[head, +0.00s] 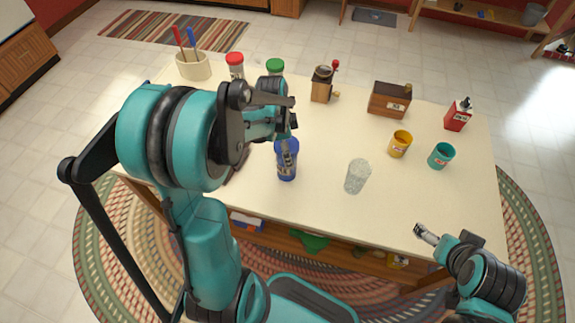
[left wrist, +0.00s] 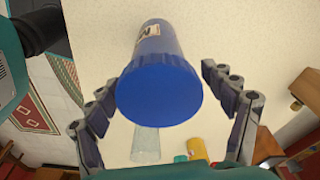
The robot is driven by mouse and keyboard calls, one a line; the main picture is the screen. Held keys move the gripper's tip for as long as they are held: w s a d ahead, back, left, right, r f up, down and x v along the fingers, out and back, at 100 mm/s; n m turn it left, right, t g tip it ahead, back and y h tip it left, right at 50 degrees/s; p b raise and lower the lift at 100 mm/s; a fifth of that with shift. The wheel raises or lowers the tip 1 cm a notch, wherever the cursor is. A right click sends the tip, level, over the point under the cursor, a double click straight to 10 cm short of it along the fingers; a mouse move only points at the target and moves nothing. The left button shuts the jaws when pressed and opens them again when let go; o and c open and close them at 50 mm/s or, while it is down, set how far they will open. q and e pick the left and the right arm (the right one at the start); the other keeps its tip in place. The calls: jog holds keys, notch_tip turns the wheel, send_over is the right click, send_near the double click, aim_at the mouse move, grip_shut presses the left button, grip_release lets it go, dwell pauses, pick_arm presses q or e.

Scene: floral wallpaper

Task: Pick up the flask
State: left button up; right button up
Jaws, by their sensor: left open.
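The flask appears to be the blue bottle (head: 287,165) with a pale label, upright on the white table left of the clear glass. In the left wrist view the blue lid of the flask (left wrist: 160,92) faces the camera, between the fingers. My left gripper (head: 285,128) is just above the flask, partly covering its top. In the left wrist view the left gripper (left wrist: 166,80) is open, with a visible gap on each side of the flask. My right gripper (head: 425,234) hangs by the table's front right edge, away from the flask; its fingers are too small to judge.
A clear glass (head: 357,177) stands right of the flask. A wooden box (head: 390,99), a grinder (head: 322,85) and a utensil crock (head: 193,66) stand at the back.

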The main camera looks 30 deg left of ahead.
pick_arm(q)
jog(key=f, duration=0.1)
jog(key=f+b, duration=0.1)
jog(key=f, duration=0.1)
jog(key=shift+w+d, duration=0.15)
jog(key=shift+d, duration=0.05)
jog(key=shift+c, duration=0.2)
jog(key=c, duration=1.7)
jog(key=shift+r, duration=0.1)
